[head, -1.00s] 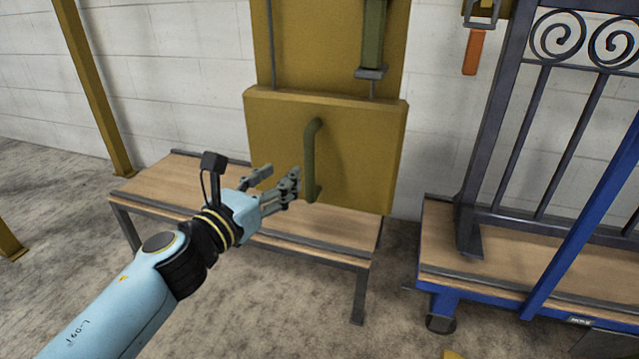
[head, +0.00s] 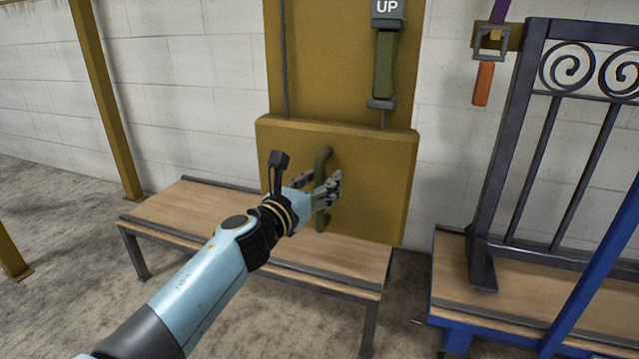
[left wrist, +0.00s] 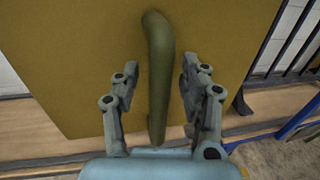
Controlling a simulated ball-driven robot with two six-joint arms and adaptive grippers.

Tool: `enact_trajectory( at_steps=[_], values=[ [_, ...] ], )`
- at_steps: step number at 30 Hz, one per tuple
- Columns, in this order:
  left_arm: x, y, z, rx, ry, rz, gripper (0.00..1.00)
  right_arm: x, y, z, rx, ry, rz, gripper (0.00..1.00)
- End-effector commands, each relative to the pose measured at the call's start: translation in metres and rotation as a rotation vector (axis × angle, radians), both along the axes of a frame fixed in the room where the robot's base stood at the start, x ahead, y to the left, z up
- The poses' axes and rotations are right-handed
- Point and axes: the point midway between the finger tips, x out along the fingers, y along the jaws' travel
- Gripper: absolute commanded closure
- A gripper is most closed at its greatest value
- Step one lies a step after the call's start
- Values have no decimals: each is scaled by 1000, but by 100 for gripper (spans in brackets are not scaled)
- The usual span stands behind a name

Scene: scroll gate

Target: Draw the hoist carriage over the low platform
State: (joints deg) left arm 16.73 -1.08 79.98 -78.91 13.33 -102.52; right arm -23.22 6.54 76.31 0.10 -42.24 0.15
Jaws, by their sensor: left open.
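The yellow hoist carriage (head: 375,185) is a box-like panel standing against a taller yellow plate in the head view. Its upright olive handle (head: 323,157) sticks out of the front face; in the left wrist view the handle (left wrist: 158,45) runs down the middle. My left gripper (head: 319,184) is open, with one finger on each side of the handle; the left wrist view shows gaps on both sides. A low wood-topped platform (head: 180,208) with dark legs stands below and in front of the carriage. My right gripper is not in view.
A blue cart (head: 470,330) with a wooden deck carries a dark scroll gate (head: 500,150) at the right. A green lever marked UP (head: 385,65) is above the carriage. An orange-handled strap (head: 483,83) hangs by the gate. A yellow post (head: 105,100) stands left.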

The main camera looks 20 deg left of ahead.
Motion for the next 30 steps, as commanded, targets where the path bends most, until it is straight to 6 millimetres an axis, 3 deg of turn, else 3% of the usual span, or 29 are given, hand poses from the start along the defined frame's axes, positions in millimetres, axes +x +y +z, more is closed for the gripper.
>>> enact_trajectory(
  at_steps=[3,13,30],
  values=[
    [0,0,0,0,0,0,56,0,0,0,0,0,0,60],
    [0,0,0,0,0,0,99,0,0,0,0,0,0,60],
    [-1,0,-1,-1,2,0,100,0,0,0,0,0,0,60]
  ],
)
